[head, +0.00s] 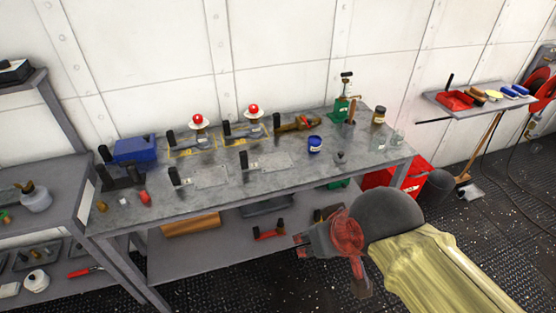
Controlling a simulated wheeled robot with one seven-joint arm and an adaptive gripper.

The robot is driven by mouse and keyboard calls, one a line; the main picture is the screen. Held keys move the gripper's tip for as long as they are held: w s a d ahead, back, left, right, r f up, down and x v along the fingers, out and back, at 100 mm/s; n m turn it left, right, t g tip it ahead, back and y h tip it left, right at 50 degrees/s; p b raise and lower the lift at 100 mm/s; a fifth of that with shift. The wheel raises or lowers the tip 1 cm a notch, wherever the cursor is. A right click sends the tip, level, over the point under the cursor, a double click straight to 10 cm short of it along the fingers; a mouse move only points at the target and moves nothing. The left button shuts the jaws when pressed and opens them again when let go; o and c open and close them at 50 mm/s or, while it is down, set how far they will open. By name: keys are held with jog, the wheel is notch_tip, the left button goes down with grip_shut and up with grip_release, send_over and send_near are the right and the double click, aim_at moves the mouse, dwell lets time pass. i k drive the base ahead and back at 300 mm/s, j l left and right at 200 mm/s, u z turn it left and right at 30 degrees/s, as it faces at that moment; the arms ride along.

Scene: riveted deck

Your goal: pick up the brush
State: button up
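I cannot make out for certain which thing is the brush. A small brown item (478,94) on the wall shelf at the right may be a brush; it lies between a red tray and a yellow item. A brown upright handle (352,108) stands in a small grey pot at the back right of the workbench and could also be a brush. My gripper (325,245) is in front of the workbench's right part, apart from both of these. Its fingers are small and seen at an angle, so its opening is unclear. I see nothing clearly held.
The grey workbench (215,203) carries a blue box (136,149), a blue jar (315,145), a green bottle (341,108) and several tools. The wall shelf (459,113) holds a red tray (455,100). A red bin (380,179) and dark bucket (437,187) stand right of the bench.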

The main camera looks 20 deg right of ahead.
aim_at(353, 103)
jog(key=i+l+u, duration=0.1)
jog(key=l, duration=0.25)
jog(key=i+l, duration=0.3)
jog(key=i+l+u, duration=0.15)
jog(key=l, duration=0.2)
jog(key=i+l, duration=0.2)
jog(key=l, duration=0.2)
jog(key=i+l+u, duration=0.15)
jog(key=l, duration=0.2)
jog(key=i+l, duration=0.2)
jog(key=l, duration=0.2)
jog(key=i+l+u, duration=0.15)
jog(key=l, duration=0.2)
